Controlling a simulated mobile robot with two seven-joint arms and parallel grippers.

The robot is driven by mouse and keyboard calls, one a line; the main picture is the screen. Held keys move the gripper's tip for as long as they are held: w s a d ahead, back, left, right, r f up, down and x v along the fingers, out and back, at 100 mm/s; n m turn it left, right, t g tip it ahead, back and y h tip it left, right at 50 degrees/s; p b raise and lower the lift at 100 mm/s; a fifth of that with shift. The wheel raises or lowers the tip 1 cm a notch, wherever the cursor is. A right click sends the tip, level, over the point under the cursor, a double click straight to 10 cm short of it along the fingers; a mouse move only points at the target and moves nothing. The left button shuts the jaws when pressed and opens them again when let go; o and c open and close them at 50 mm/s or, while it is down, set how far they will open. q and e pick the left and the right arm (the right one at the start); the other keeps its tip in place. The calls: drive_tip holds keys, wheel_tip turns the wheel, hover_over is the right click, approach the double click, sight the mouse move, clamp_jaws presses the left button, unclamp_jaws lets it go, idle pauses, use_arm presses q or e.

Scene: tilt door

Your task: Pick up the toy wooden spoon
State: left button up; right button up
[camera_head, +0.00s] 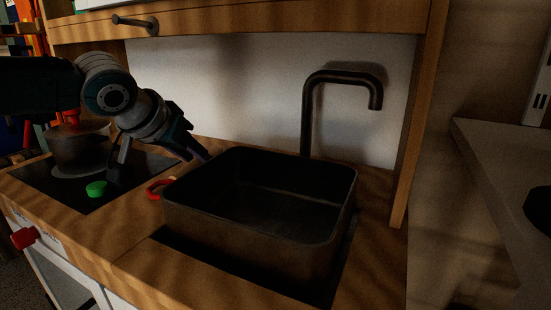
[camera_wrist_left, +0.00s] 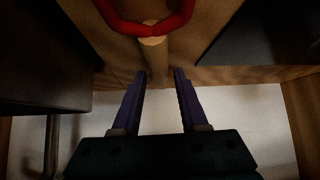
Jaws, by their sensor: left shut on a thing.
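The toy wooden spoon shows in the left wrist view as a pale round wooden handle (camera_wrist_left: 154,54), its cut end facing the camera. It lies between the purple fingertips of my left gripper (camera_wrist_left: 161,73), which is shut on it. The spoon's far part is hidden. In the head view my left gripper (camera_head: 203,153) is low at the back left corner of the dark sink basin, and I cannot make out the spoon there. My right gripper is not in view.
A red curved handle (camera_head: 158,187) sits left of the sink basin (camera_head: 240,225); a red loop (camera_wrist_left: 150,25) is close to the spoon in the wrist view. A black faucet (camera_head: 307,115) stands behind. A pot (camera_head: 80,150) and a green piece (camera_head: 96,188) are on the left.

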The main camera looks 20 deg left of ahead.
sight(189, 162)
use_arm(q)
clamp_jaws()
drive_tip(key=shift+s+r+p, duration=0.15)
drive_tip(key=shift+r+p, duration=0.25)
drive_tip(key=shift+p, duration=0.1)
drive_tip(key=r+p, duration=0.1)
drive_tip(key=r, duration=0.1)
drive_tip(key=r+p, duration=0.3)
drive_tip(key=r, duration=0.1)
drive_tip(key=shift+s+a+r+p, duration=0.1)
drive_tip(key=shift+s+r+p, duration=0.2)
drive_tip(key=shift+s, duration=0.1)
drive_tip(key=s+a+p, duration=0.1)
drive_tip(key=s+p, duration=0.3)
drive_tip(key=s, duration=1.5)
drive_tip(key=shift+a+f+p, duration=0.2)
drive_tip(key=shift+p, duration=0.1)
